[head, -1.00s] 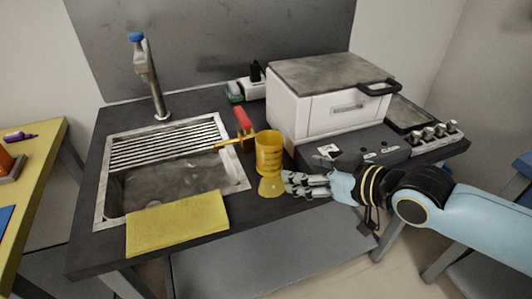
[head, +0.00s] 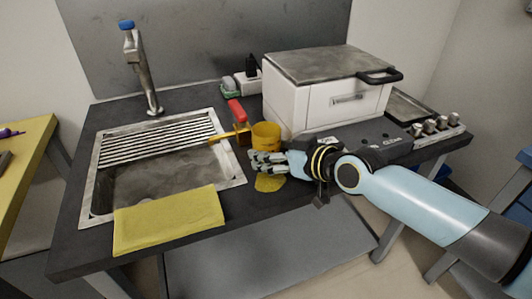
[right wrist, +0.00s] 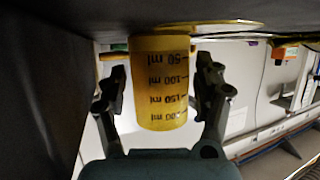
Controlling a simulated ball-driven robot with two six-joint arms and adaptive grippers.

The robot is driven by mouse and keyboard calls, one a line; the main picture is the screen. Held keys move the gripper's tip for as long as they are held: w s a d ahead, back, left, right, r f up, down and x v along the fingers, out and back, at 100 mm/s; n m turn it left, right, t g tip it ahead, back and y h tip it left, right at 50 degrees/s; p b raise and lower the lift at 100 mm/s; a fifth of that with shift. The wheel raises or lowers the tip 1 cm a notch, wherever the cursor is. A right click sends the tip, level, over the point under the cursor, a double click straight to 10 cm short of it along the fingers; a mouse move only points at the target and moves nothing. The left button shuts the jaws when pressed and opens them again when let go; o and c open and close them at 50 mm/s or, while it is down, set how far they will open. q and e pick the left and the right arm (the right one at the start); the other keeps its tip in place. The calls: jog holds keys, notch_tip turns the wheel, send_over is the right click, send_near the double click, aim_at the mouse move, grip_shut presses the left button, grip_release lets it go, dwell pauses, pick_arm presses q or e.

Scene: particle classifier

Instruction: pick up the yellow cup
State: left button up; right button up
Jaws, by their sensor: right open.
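The yellow cup (head: 266,134) stands upright on the dark worktop, between the sink and the white box. My right gripper (head: 264,160) is at the near side of the cup and hides its lower part in the head view. In the right wrist view the yellow cup (right wrist: 160,80), with black ml marks, lies between the two fingers of my open right gripper (right wrist: 165,85). Gaps show between the cup and both fingers, so it is not gripped. My left gripper is not in view.
A flat yellow disc (head: 268,184) lies just in front of the cup. A red-handled tool (head: 237,111) stands behind it to the left. The sink (head: 235,178) with a yellow cloth (head: 170,220) is left. The white box (head: 325,95) is close on the right.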

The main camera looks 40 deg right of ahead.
aim_at(276, 137)
jog(key=shift+w, duration=0.1)
jog(key=c, duration=1.1)
jog(key=shift+r, duration=0.1)
jog(key=shift+r+p, duration=0.55)
jog(key=shift+r, duration=0.45)
jog(key=shift+r+p, duration=0.35)
jog(key=shift+r, duration=0.6)
jog(key=s+d+r+p, duration=0.1)
jog(key=s+d, duration=0.1)
jog(key=s+d+r+p, duration=0.1)
jog(key=s+r+p, duration=0.1)
jog(key=s+d+r+p, duration=0.1)
jog(key=s+d+r, duration=0.1)
jog(key=shift+s+d+r+p, duration=0.25)
jog(key=shift+s+d+p, duration=0.1)
jog(key=shift+p, duration=0.05)
jog(key=shift+s+d+r+p, duration=0.35)
jog(key=shift+s+d+p, duration=0.15)
jog(key=shift+p, duration=0.25)
jog(key=shift+s+d+r+p, duration=0.35)
jog(key=shift+s+p, duration=0.2)
jog(key=shift+p, duration=0.2)
